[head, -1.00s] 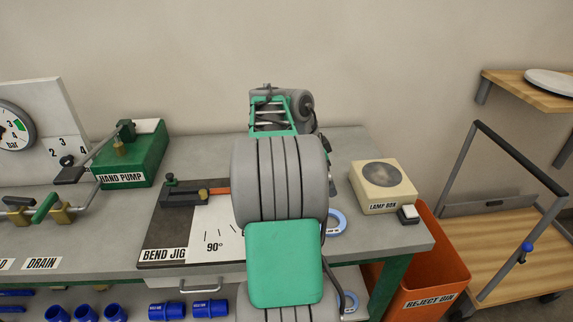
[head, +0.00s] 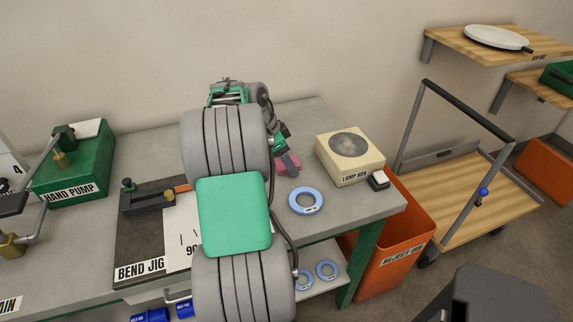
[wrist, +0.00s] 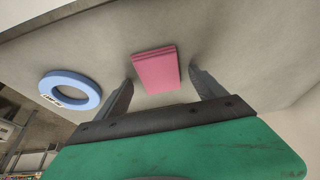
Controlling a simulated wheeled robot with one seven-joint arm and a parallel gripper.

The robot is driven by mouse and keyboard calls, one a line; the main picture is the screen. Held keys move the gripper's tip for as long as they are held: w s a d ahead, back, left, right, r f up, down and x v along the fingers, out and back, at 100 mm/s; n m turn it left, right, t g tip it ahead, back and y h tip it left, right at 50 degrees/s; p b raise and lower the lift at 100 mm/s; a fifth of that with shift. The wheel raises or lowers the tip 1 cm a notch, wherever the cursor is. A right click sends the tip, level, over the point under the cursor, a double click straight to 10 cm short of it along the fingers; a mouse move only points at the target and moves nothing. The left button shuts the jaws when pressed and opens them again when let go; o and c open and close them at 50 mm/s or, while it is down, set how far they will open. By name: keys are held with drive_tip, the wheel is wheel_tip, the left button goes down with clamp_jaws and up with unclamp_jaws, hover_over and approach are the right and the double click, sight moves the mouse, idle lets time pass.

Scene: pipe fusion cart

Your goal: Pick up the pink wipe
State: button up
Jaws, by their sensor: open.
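The pink wipe (wrist: 156,70) lies flat on the grey bench top, looking like a small folded stack. In the head view the wipe (head: 289,161) is partly hidden by my gripper (head: 288,158). In the wrist view my gripper (wrist: 162,88) is open and empty. Its two dark fingers stand either side of the near end of the wipe, with the wipe lying mostly beyond the tips. I cannot tell how high the fingers are above the bench.
A blue ring (head: 305,201) lies near the wipe, toward the bench front. The lamp box (head: 350,157) stands to the right. The bend jig (head: 150,230) and green hand pump (head: 75,165) are left. An orange reject bin (head: 400,240) stands beyond the bench's right end.

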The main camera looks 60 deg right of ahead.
drive_tip(key=shift+f, duration=0.1)
drive_tip(key=shift+c, duration=0.2)
drive_tip(key=c, duration=1.4)
